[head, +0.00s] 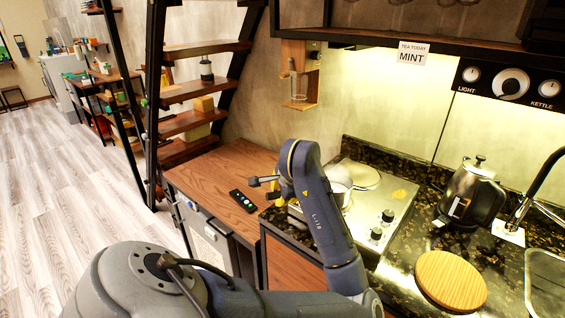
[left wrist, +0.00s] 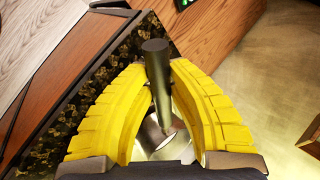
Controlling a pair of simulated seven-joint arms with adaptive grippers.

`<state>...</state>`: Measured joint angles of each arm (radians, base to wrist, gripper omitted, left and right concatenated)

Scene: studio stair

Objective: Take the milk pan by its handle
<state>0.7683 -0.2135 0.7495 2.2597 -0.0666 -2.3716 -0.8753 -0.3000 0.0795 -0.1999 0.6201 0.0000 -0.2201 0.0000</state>
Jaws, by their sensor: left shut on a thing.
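The milk pan (head: 341,190) is a small pale metal pan on the hob at the back of the counter, partly hidden behind my left arm. Its dark handle (head: 263,181) sticks out to the left past my left gripper (head: 278,187). In the left wrist view the yellow fingers of my left gripper (left wrist: 160,68) are closed on the handle (left wrist: 156,52), one on each side. Part of the shiny pan (left wrist: 152,139) shows below between the fingers. My right gripper is not in view.
A round wooden board (head: 450,281), a kettle (head: 472,194) and a tap (head: 538,190) stand to the right. The hob (head: 392,206) has knobs at its front. A dark remote (head: 243,201) lies on the wooden top left of the hob. Stairs (head: 190,90) rise behind.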

